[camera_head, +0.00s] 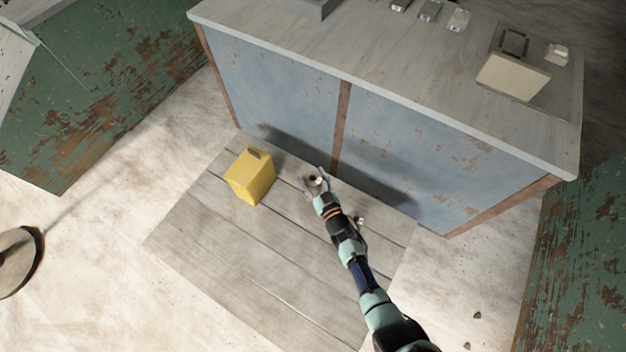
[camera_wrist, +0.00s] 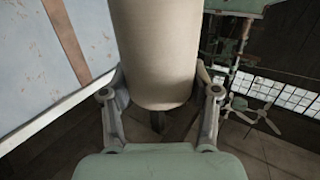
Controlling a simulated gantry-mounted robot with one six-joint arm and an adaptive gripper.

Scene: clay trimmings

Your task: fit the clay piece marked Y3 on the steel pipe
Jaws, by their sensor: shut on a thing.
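My gripper (camera_head: 316,182) is over the plank platform, near the front of the blue-grey cabinet. In the wrist view my gripper (camera_wrist: 160,95) has one finger on each side of a plain beige cylinder (camera_wrist: 155,50) and is shut on it. This looks like the clay piece, but no Y3 mark shows. In the head view it is a small pale round piece with a dark centre, between the fingers. A small dark part shows past the cylinder's near end in the wrist view. I cannot pick out the steel pipe for certain.
A yellow box (camera_head: 250,177) stands on the plank platform (camera_head: 230,255), left of my gripper. The cabinet (camera_head: 400,135) rises just behind, with several small items and a pale block (camera_head: 512,76) on top. The platform's front left is clear.

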